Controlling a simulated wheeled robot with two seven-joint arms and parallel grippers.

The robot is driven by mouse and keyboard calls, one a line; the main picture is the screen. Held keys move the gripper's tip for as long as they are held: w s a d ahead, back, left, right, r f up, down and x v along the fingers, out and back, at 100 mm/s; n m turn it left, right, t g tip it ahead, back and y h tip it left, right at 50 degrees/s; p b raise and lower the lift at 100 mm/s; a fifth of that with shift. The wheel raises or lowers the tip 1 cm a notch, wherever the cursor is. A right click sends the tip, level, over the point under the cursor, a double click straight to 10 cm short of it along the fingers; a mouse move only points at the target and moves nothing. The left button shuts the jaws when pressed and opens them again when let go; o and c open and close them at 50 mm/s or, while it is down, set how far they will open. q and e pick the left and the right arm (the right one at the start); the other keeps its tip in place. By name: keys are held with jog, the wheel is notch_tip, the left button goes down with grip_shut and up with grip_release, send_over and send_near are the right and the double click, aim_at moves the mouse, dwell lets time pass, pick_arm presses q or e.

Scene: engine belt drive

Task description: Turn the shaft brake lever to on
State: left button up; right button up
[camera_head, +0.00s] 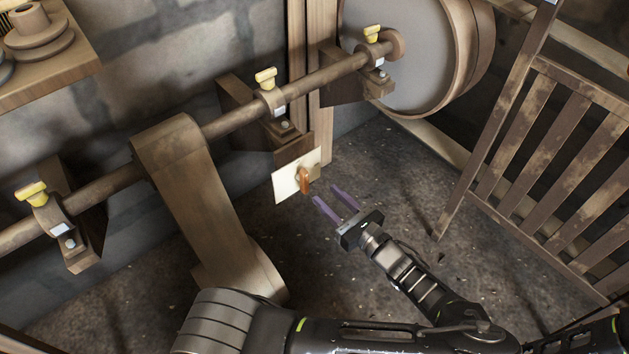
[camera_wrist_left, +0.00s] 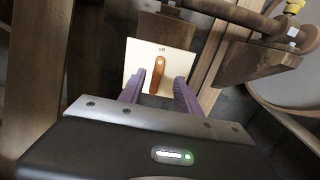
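The shaft brake lever (camera_head: 305,180) is a small orange-brown handle on a cream plate (camera_head: 285,187), mounted below the shaft's middle bearing block. In the left wrist view the lever (camera_wrist_left: 159,76) stands nearly upright on its plate (camera_wrist_left: 180,62), with a small dark label above its top that seems to read "off". My left gripper (camera_head: 325,193) has purple fingers, spread open and empty, just in front of the plate. In the left wrist view its fingertips (camera_wrist_left: 161,77) lie on either side of the lever's lower part, apparently short of it. My right gripper is not in view.
A long shaft (camera_head: 233,118) with yellow-topped bearings runs along the wall. A wide belt (camera_head: 205,205) hangs from it at left. A large grey-faced wheel (camera_head: 410,60) is at the back. A slatted wooden gate (camera_head: 520,130) stands right. Floor around my gripper is clear.

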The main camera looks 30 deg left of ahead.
aim_at(307, 177)
pick_arm(q)
jog(key=b+x, duration=0.2)
jog(key=x, duration=0.5)
jog(key=shift+f, duration=0.15)
jog(key=shift+w+a, duration=0.1)
jog(key=shift+a, duration=0.35)
jog(key=shift+c, duration=0.2)
grip_shut()
